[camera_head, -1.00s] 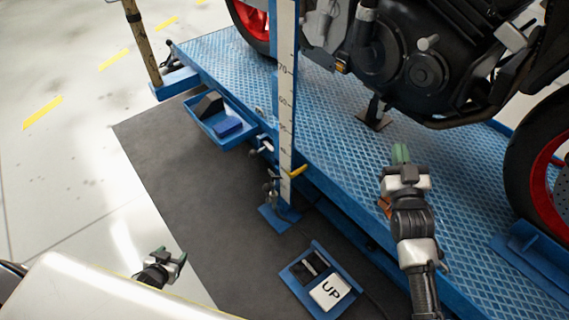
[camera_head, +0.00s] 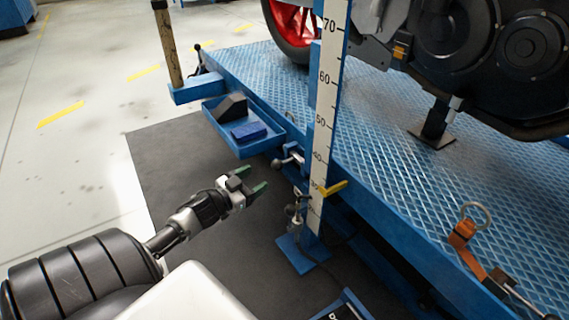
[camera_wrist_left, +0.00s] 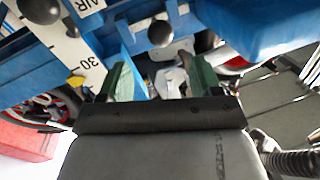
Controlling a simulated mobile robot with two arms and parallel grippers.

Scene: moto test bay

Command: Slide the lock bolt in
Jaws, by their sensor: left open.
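The lock bolt (camera_head: 290,160), a short metal rod with a round knob, sticks out sideways from the blue lift's side by the scale post. In the left wrist view a round dark knob (camera_wrist_left: 160,34), which looks like the bolt's, sits ahead of the fingers, roughly centred between them in the picture. My left gripper (camera_head: 254,180) is open and empty, with green fingertips, below and left of the knob in the head view. Its fingers also show in the wrist view (camera_wrist_left: 163,80), apart from the knob. My right gripper is not in view.
The scale post (camera_head: 322,110) with a yellow pointer (camera_head: 333,187) stands right of the bolt. A blue tray (camera_head: 238,146) holding a dark wedge and a blue block hangs just above left. A motorcycle (camera_head: 470,60) stands on the lift deck (camera_head: 390,150). An orange strap (camera_head: 463,240) lies right.

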